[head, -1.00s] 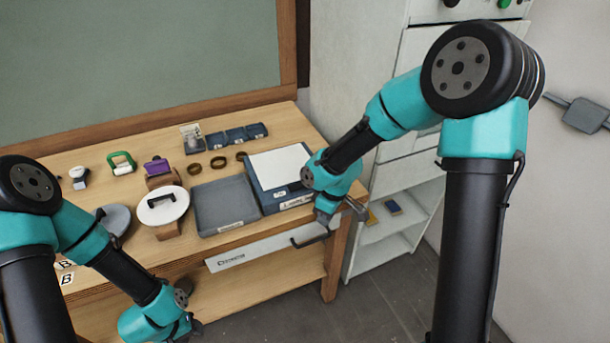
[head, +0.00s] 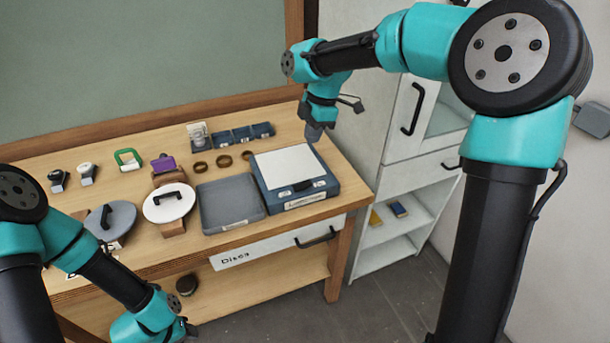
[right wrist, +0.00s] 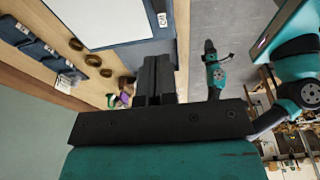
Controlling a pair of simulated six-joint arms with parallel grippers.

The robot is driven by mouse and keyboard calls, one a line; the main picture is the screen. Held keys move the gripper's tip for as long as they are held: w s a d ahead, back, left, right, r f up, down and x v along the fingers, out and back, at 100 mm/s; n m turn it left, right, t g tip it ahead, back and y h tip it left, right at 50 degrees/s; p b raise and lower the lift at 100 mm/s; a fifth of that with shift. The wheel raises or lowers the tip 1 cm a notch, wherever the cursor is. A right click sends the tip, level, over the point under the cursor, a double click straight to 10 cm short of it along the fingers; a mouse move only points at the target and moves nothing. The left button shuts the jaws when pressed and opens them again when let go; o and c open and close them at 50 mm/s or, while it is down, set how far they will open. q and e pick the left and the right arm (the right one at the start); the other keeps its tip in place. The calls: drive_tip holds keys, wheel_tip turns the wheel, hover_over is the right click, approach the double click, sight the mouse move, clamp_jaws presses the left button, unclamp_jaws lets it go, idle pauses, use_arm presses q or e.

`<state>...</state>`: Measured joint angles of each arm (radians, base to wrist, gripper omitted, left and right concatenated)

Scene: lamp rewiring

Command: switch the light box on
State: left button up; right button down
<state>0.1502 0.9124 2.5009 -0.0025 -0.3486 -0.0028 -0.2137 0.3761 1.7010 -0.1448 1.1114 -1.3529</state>
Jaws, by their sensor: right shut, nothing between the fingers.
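The light box (head: 331,189) is a blue box with a white top panel at the right end of the table. A dark part and small pale labels lie along its front edge. I cannot tell whether the panel is lit. My right gripper (head: 314,134) is shut and empty, pointing down above the box's back right corner. In the right wrist view its black fingers (right wrist: 156,76) are together, near the blue edge of the light box (right wrist: 148,48); contact cannot be judged. My left gripper (head: 189,327) is low at the bottom, in front of the table; its jaws are unclear.
A grey tray (head: 228,223) sits left of the box. Round handled lids, a white one (head: 168,204) and a grey one (head: 111,220), are further left. Brown rings (head: 224,161) and blue bins (head: 240,137) are behind. A white cabinet (head: 385,143) stands close on the right.

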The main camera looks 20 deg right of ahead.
drive_tip(key=shift+f, duration=0.1)
hover_over(304, 184)
drive_tip(key=x, duration=0.3)
drive_tip(key=d+x, duration=0.1)
drive_tip(key=x, duration=0.2)
drive_tip(key=d+x, duration=0.1)
drive_tip(key=x, duration=0.2)
drive_tip(key=shift+f, duration=0.55)
drive_tip(key=shift+w+d+f, duration=0.1)
drive_tip(key=shift+d+f, duration=0.1)
drive_tip(key=shift+f, duration=0.75)
drive_tip(key=shift+d+f, duration=0.25)
drive_tip(key=shift+f, duration=0.7)
drive_tip(key=shift+a, duration=0.1)
